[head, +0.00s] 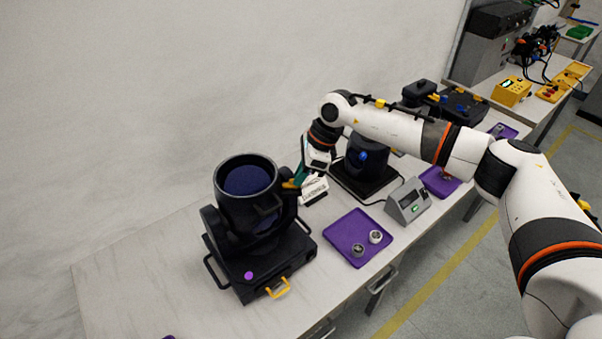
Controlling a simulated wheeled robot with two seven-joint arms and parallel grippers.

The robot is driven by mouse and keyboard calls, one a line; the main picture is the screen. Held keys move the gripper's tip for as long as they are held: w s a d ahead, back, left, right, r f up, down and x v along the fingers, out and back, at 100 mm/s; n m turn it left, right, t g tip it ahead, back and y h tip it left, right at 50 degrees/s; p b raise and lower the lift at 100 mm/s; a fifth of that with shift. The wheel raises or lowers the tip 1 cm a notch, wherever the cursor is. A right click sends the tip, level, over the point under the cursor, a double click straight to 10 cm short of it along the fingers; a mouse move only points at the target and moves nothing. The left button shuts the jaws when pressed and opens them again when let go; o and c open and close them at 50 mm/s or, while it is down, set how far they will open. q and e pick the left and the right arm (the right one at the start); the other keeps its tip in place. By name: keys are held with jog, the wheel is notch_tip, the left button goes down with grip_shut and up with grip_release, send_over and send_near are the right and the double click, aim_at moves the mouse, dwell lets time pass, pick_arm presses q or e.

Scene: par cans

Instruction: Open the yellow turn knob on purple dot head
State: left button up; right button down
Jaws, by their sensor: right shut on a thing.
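The purple dot head is a black moving-head lamp (247,222) at the left on the white table. Its round drum faces up and shows a dark blue lens (246,180). The purple dot (248,275) is on its base, beside a yellow front handle (279,288). The yellow turn knob (288,185) shows as a small yellow piece at the right side of the drum. My right gripper (297,180) reaches it from the right and is shut on it; the fingers hide part of the knob. My left gripper is out of view.
A purple tray (345,247) with two small round parts lies to the right. The white table (130,285) is clear at front left.

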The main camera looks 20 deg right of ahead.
jog(key=shift+s+f+m+t+b, duration=0.15)
jog(key=shift+m+t+b, duration=0.25)
jog(key=shift+m+b, duration=0.8)
jog(key=m+t+h+b, duration=0.1)
jog(key=m+b, duration=0.3)
jog(key=a+m+h+b, duration=0.1)
jog(key=m+b, duration=0.2)
jog(key=b, duration=0.2)
jog(key=m+t+h+b, duration=0.1)
jog(key=m+b, duration=0.3)
jog(key=b, duration=0.1)
jog(key=shift+s+a+m+t+h, duration=0.15)
jog(key=shift+s+m+t+h, duration=0.15)
jog(key=shift+h, duration=0.1)
jog(key=m+h+b, duration=0.1)
jog(key=m+b, duration=0.1)
jog(key=b, duration=0.1)
jog(key=shift+a+m, duration=0.15)
jog(key=shift+m, duration=0.25)
jog(key=shift+r+m+h+b, duration=0.3)
jog(key=shift+m+b, duration=0.15)
jog(key=shift+m, duration=0.15)
jog(key=c, duration=1.5)
grip_release()
jog(key=shift+f, duration=0.1)
jog(key=shift+c, duration=0.2)
jog(key=b+v, duration=0.1)
jog(key=v, duration=1.1)
